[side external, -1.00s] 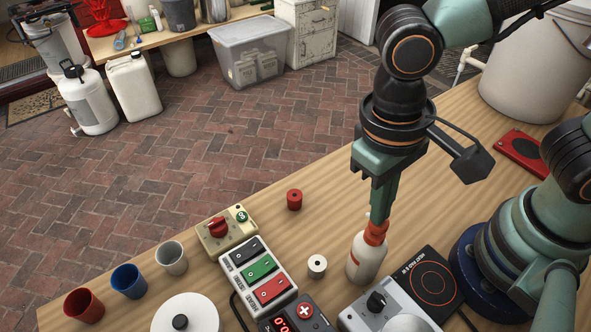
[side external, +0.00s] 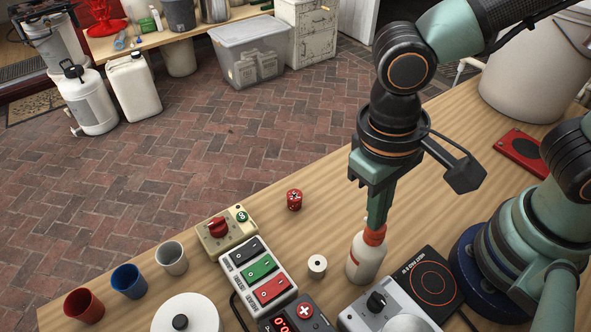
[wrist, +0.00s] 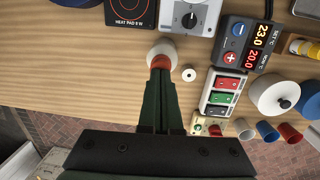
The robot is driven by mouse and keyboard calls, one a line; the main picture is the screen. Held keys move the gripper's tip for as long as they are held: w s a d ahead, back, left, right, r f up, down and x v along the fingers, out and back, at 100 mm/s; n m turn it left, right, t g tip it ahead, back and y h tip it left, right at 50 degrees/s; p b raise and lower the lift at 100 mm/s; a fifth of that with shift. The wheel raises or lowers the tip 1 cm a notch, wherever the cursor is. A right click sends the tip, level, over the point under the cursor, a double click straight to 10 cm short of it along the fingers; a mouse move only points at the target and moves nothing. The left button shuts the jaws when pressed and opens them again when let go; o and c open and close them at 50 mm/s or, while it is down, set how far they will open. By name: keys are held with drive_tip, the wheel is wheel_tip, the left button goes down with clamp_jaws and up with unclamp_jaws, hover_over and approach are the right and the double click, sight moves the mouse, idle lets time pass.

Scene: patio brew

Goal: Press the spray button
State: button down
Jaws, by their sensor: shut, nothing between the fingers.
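The white spray bottle (side external: 366,262) stands upright on the wooden table, with an orange-red spray head (side external: 374,236). In the wrist view the head (wrist: 160,62) shows just beyond my fingertips. My gripper (side external: 376,222) is shut and points down onto the top of the head, seeming to touch it. The fingers hide the top of the head, so the button itself does not show. A small red cylinder (side external: 294,200) stands on the table to the left of the bottle, with white marks on its top.
A white spool (side external: 317,266) stands close left of the bottle. A hot pad (side external: 430,283) and a grey knob box (side external: 352,318) lie close in front and right. A switch box (side external: 245,252) and cups (side external: 172,258) stand left. The table behind the bottle is mostly clear.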

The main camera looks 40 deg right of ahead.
wheel_tip(320, 180, up, 13)
drive_tip(key=w, duration=0.1)
drive_tip(key=shift+w+a+r, duration=0.15)
drive_tip(key=shift+a, duration=0.2)
drive_tip(key=shift+w, duration=0.1)
idle(0.4)
drive_tip(key=w+d+f+t, duration=0.1)
drive_tip(key=w+d+t, duration=0.1)
drive_tip(key=d, duration=0.4)
drive_tip(key=w+d+f+t, duration=0.1)
drive_tip(key=w+d+t, duration=0.1)
drive_tip(key=w+d, duration=0.3)
drive_tip(key=w+d+f+t+y, duration=0.1)
drive_tip(key=w+d+t, duration=0.1)
drive_tip(key=d, duration=0.7)
drive_tip(key=shift+w+f, duration=0.15)
drive_tip(key=shift+w, duration=0.6)
idle(0.3)
